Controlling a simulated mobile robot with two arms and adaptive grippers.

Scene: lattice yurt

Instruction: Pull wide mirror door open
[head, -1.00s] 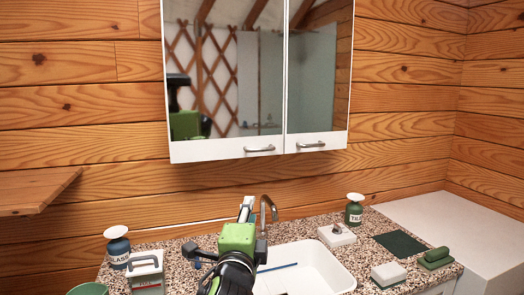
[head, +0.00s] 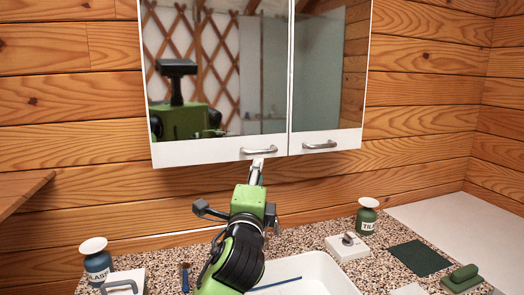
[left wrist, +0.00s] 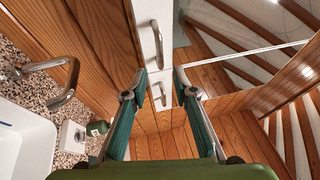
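The wide mirror door (head: 220,75) is the left door of a white wall cabinet and looks closed. Its metal bar handle (head: 259,150) is at the lower right of the door. My left gripper (head: 257,166) is just below this handle in the head view. In the left wrist view, my left gripper (left wrist: 160,74) has its two fingers spread apart with nothing held. The wide door's handle (left wrist: 157,45) is ahead of the gap between the fingertips; contact cannot be told. My right gripper is not in view.
The narrower mirror door (head: 325,75) has its own handle (head: 320,145) close by on the right. Below are a speckled counter (head: 340,222), a white sink (head: 318,270), a tap (left wrist: 68,85) and bottles. A wooden shelf (head: 20,188) is at the left.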

